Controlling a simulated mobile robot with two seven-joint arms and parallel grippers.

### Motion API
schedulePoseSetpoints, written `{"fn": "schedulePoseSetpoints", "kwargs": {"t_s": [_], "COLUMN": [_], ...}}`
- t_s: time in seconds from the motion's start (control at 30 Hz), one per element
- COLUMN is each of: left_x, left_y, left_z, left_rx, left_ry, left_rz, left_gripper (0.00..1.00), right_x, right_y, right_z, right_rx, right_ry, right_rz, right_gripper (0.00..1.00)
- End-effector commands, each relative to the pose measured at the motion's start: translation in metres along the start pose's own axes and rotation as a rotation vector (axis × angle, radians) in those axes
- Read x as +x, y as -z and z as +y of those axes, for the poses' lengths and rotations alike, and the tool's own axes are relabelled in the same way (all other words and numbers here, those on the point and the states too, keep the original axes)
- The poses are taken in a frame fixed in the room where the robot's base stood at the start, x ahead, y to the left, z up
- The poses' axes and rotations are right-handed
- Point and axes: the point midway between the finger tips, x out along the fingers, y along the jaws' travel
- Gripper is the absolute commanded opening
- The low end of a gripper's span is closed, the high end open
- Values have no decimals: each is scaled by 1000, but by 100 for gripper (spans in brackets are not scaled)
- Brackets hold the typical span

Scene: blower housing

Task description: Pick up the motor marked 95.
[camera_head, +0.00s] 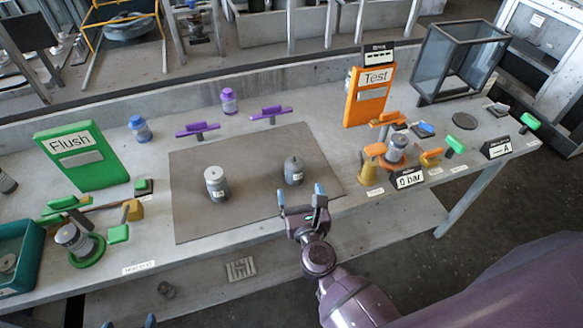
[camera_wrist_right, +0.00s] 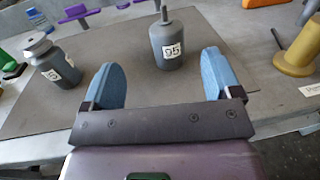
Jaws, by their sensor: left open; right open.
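The motor marked 95 (camera_wrist_right: 167,47) is a dark grey cylinder with a narrow top. It stands upright on the grey mat (camera_head: 200,222), and it also shows in the head view (camera_head: 294,172). My right gripper (camera_head: 300,194) is open and empty at the mat's front edge, just in front of this motor. In the right wrist view the motor is beyond the two blue fingertips (camera_wrist_right: 162,80), between them and apart from them.
An orange Test panel (camera_head: 368,98) and a fixture with a grey motor (camera_head: 396,150) stand right of the mat. A green Flush panel (camera_head: 82,157) and another fixture (camera_head: 75,240) stand left. Purple clamps (camera_head: 270,114) line the back. The mat's front is clear.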

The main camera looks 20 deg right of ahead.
Motion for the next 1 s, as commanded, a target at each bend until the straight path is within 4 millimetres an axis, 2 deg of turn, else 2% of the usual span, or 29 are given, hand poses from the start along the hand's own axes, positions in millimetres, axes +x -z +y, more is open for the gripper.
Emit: {"fn": "schedulePoseSetpoints", "kwargs": {"t_s": [0.17, 0.43, 0.77, 1.0], "left_x": [-1, -3, -6, -6], "left_y": [2, 6, 1, 0], "left_z": [-3, -3, -1, -1], "left_rx": [7, 5, -2, -2], "left_ry": [2, 2, 3, 3], "left_rz": [1, 4, -5, -6], "left_gripper": [83, 83, 83, 83], "right_x": [10, 46, 66, 96], "right_y": [-1, 0, 3, 9], "right_z": [0, 0, -3, -6], "right_rx": [30, 26, 24, 24], "right_ry": [-1, -2, -2, -2], "right_rz": [-3, -3, -2, -3], "right_gripper": [84, 84, 84, 84]}}
